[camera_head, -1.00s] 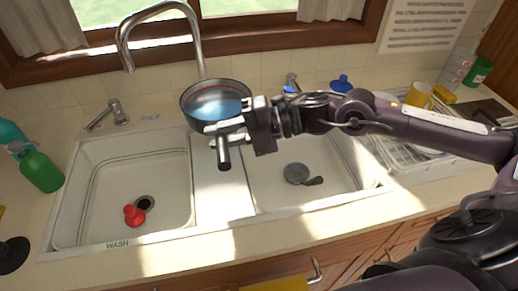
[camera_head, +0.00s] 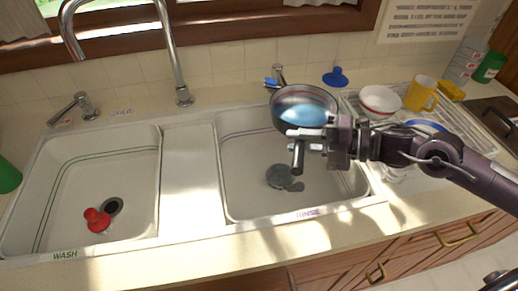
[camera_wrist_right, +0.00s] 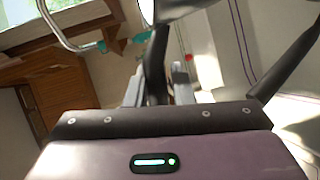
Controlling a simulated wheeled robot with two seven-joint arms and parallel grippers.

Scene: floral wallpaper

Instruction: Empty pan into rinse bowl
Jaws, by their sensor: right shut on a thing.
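The pan (camera_head: 282,100) is dark with a light rim and holds blue water. My right gripper (camera_head: 307,141) is shut on its handle (camera_head: 297,158); the pan is held up, nearly level, over the back right part of the rinse bowl. The rinse bowl (camera_head: 237,190) is the white right-hand sink basin, marked RINSE on its front edge. In the right wrist view the dark handle (camera_wrist_right: 157,65) stands between the fingers (camera_wrist_right: 153,92). My left gripper is out of view.
The wash basin (camera_head: 80,185) on the left holds a red plug (camera_head: 97,220). A grey drain plug (camera_head: 280,177) lies in the rinse bowl. A tall faucet (camera_head: 170,50) stands behind the divider. A dish rack with a bowl (camera_head: 380,101) and yellow mug (camera_head: 421,94) is at right.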

